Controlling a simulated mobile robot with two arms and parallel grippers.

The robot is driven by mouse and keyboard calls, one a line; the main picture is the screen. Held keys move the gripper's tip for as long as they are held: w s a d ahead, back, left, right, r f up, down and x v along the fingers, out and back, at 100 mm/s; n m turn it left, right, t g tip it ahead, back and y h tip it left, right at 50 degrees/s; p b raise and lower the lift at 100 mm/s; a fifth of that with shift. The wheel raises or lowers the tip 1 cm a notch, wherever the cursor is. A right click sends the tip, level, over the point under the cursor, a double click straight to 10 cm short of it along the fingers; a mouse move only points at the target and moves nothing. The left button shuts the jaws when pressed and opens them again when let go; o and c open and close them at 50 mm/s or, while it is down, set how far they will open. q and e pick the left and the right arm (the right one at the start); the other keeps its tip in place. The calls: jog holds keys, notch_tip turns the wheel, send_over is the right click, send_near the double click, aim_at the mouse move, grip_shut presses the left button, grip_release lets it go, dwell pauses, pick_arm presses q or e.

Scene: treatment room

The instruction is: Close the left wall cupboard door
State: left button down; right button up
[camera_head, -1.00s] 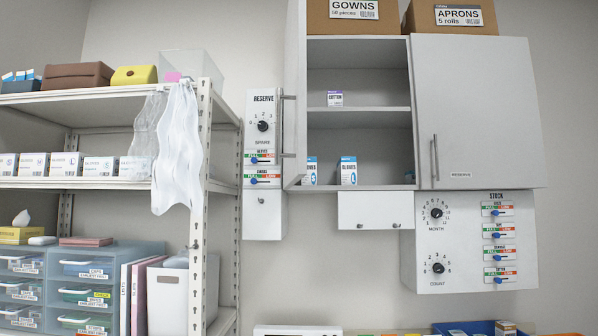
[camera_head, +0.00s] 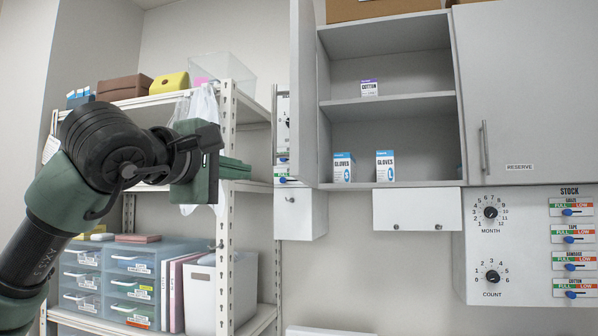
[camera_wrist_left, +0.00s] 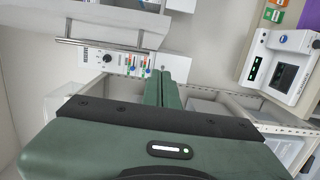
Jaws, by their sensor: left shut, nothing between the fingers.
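The left wall cupboard door (camera_head: 304,95) stands wide open, swung out toward me and seen almost edge-on. Its bar handle (camera_head: 275,130) is on its left side; a long metal bar that looks like this handle also crosses the upper left of the wrist view (camera_wrist_left: 105,45). The open cupboard (camera_head: 388,120) shows two shelves with a cotton box (camera_head: 369,88) and gloves boxes (camera_head: 385,166). My left gripper (camera_head: 238,169) is shut and empty, left of the door and apart from it, its fingers pointing right. The fingers also show shut in the wrist view (camera_wrist_left: 167,88). My right gripper is out of view.
A shelf rack (camera_head: 228,115) with boxes and drawers stands behind my left arm. The closed right door (camera_head: 530,90) is beside the open cupboard. Small white boxes (camera_head: 301,214) and a control panel (camera_head: 515,240) hang below. A device with a screen (camera_wrist_left: 280,65) shows in the wrist view.

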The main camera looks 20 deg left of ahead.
pick_arm(q)
jog(key=w+d+p, duration=0.4)
jog(key=w+p, duration=0.1)
jog(key=w, duration=0.5)
jog(key=shift+d+r, duration=0.2)
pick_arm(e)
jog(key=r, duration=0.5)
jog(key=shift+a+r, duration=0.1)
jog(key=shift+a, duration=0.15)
pick_arm(q)
jog(key=shift+w, duration=0.1)
